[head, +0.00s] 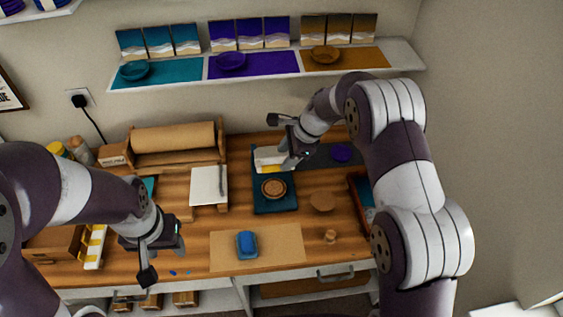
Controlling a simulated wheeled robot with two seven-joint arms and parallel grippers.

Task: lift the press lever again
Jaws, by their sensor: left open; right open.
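What looks like the press has a dark teal base (275,205) at the middle of the bench, with a round wooden disc (274,188) on it. A white and yellow part (270,158) stands at its back. I cannot make out the lever clearly; it may be partly hidden by my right gripper. My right gripper (281,141) is open at the back of the press, above and beside the white part. I cannot tell whether it touches it. My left gripper (163,251) is open and empty over the front left of the bench.
A blue block (247,244) lies on a tan mat (284,245) at the front. A white pad (209,186) is left of the press. A wooden disc (322,201) and a small wooden knob (330,237) are on the right. A paper roll (174,138) stands at the back.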

